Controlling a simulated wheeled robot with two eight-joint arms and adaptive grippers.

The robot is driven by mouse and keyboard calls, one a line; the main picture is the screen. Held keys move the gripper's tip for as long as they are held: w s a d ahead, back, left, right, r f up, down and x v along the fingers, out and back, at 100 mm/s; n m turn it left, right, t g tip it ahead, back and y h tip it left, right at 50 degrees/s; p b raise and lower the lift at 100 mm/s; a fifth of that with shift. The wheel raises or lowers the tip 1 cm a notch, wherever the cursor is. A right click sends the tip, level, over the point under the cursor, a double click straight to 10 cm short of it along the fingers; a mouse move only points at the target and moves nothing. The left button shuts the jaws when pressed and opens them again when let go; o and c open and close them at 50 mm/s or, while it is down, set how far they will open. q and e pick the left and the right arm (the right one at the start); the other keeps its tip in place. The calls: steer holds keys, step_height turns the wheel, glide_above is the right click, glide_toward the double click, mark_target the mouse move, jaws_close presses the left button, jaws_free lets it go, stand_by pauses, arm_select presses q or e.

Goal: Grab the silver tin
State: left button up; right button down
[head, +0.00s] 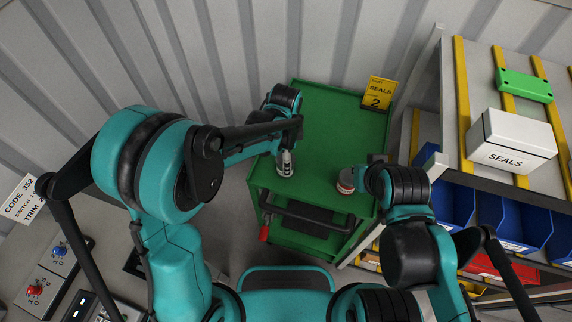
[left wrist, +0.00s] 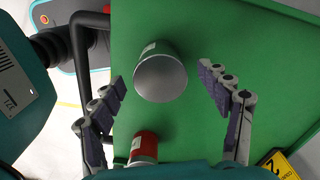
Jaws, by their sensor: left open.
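The silver tin (left wrist: 160,76) stands on the green cart top (left wrist: 215,30). In the left wrist view it lies between the tips of my left gripper (left wrist: 163,84), with a gap on both sides. In the head view the tin (head: 285,165) is near the cart's front left, partly hidden by my left gripper (head: 287,143) above it. The left gripper is open and empty. My right gripper (head: 374,163) is at the cart's right side, close to a red and white tin; its fingers are not clear.
The red and white tin (head: 346,181) stands right of the silver tin; it also shows in the left wrist view (left wrist: 143,148). A black handle (head: 305,213) runs along the cart's front. The cart's middle and back are clear.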

arm_select(q)
step_height(320, 180, down, 5)
steer(key=shift+d+f+b, duration=0.1)
steer(key=shift+b, duration=0.85)
steer(key=c, duration=1.4)
steer(key=shift+r, duration=0.3)
